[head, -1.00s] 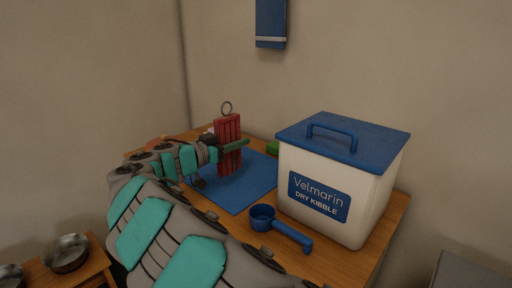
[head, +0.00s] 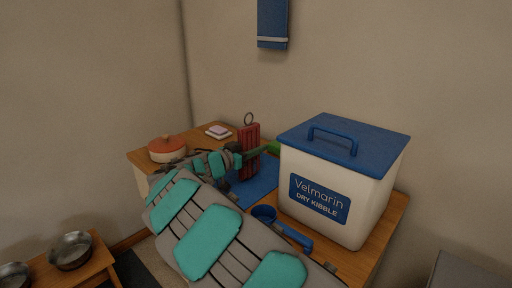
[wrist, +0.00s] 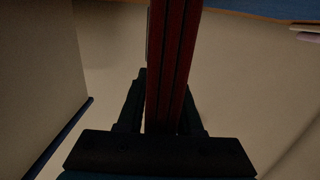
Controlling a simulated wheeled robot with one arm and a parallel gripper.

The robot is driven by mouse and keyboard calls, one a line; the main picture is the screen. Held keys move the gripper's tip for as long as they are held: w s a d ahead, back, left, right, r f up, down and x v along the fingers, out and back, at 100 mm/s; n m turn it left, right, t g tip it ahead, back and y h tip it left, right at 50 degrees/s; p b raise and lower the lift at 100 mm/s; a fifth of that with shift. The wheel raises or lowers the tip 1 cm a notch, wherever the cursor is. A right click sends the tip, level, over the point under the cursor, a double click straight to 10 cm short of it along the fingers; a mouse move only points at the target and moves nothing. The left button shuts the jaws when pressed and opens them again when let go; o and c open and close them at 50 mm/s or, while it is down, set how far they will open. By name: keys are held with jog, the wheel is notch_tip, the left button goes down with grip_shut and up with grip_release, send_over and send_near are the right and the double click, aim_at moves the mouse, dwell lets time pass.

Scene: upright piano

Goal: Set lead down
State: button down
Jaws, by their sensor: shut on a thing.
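The lead (head: 249,146) is a folded red strap bundle with a metal ring at its top, upright in the head view. My gripper (head: 243,156) is shut on it; my arm reaches in from the front. In the wrist view the red strap (wrist: 174,60) stands between the two dark fingers of my gripper (wrist: 165,110). The lead's lower end is over the blue mat (head: 262,182) on the wooden cabinet top (head: 345,252). I cannot tell whether it touches the mat.
A white kibble bin (head: 322,165) with a blue lid stands right of the mat. A blue scoop (head: 290,233) lies in front of it. A red-lidded pot (head: 167,149) and a pink sponge-like block (head: 218,130) sit at left. A green thing (head: 273,148) is behind the lead.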

jog(key=shift+f, duration=0.15)
jog(key=c, duration=0.6)
grip_release()
jog(key=shift+o, duration=0.2)
jog(key=shift+r, duration=0.2)
jog(key=shift+s+a, duration=0.1)
jog(key=shift+a, duration=0.05)
jog(key=b+v, duration=0.2)
jog(key=v, duration=0.9)
jog(key=shift+s+a, duration=0.2)
jog(key=shift+s, duration=0.05)
